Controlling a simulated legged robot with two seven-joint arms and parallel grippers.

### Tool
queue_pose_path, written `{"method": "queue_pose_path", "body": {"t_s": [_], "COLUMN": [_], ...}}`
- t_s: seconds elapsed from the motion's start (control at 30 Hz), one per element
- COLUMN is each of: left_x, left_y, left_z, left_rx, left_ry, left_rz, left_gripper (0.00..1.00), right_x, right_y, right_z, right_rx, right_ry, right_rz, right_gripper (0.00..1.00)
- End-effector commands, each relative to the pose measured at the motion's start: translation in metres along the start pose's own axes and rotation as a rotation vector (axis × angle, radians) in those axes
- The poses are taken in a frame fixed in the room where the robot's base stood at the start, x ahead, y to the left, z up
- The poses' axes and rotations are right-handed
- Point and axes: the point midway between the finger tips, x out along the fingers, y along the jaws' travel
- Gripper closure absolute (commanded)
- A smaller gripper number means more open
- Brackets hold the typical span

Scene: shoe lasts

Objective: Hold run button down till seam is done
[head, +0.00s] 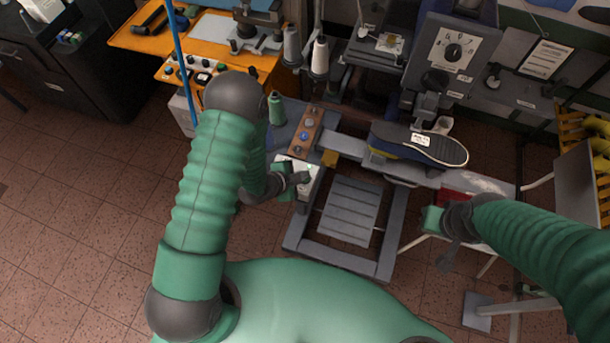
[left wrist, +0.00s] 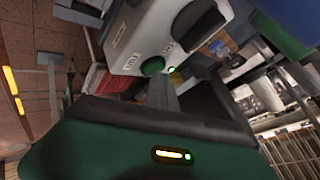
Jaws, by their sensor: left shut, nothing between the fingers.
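The white control box (head: 298,166) stands at the front left of the sewing machine. My left gripper (head: 304,178) is shut and empty at the box. Its finger tip (left wrist: 163,92) lies close to the green button; contact cannot be told. A dark shoe (head: 418,145) with a white label lies under the machine head (head: 452,55). My right gripper (head: 447,255) hangs apart at the right; its fingers are unclear.
A wooden strip with knobs (head: 304,130) lies behind the box. Thread cones (head: 320,55) stand at the back. A slatted pedal (head: 350,210) is below. An orange bench (head: 150,40) is at the left. The tiled floor at the left is clear.

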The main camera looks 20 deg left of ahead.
Motion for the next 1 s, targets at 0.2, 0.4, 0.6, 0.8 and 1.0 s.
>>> {"method": "queue_pose_path", "body": {"t_s": [0.2, 0.4, 0.6, 0.8, 1.0], "left_x": [0.0, 0.0, 0.0, -0.003, -0.012], "left_y": [0.001, 0.001, 0.001, -0.002, -0.008], "left_z": [0.0, 0.0, 0.0, -0.002, -0.008], "left_rx": [0.0, 0.0, 0.0, 0.0, 0.0], "left_ry": [-0.001, -0.001, -0.001, -0.001, -0.001], "left_rz": [0.001, 0.001, 0.001, 0.001, 0.001], "left_gripper": [1.0, 1.0, 1.0, 1.0, 1.0], "right_x": [0.0, 0.0, 0.0, -0.003, -0.013], "right_y": [0.0, 0.0, 0.0, 0.0, 0.0], "right_z": [0.0, 0.0, 0.0, -0.001, -0.003], "right_rx": [0.0, 0.0, 0.0, 0.0, 0.0], "right_ry": [0.0, 0.0, 0.0, 0.0, 0.0], "right_rz": [0.0, 0.0, 0.0, 0.0, 0.0], "right_gripper": [1.0, 1.0, 1.0, 1.0, 1.0]}}
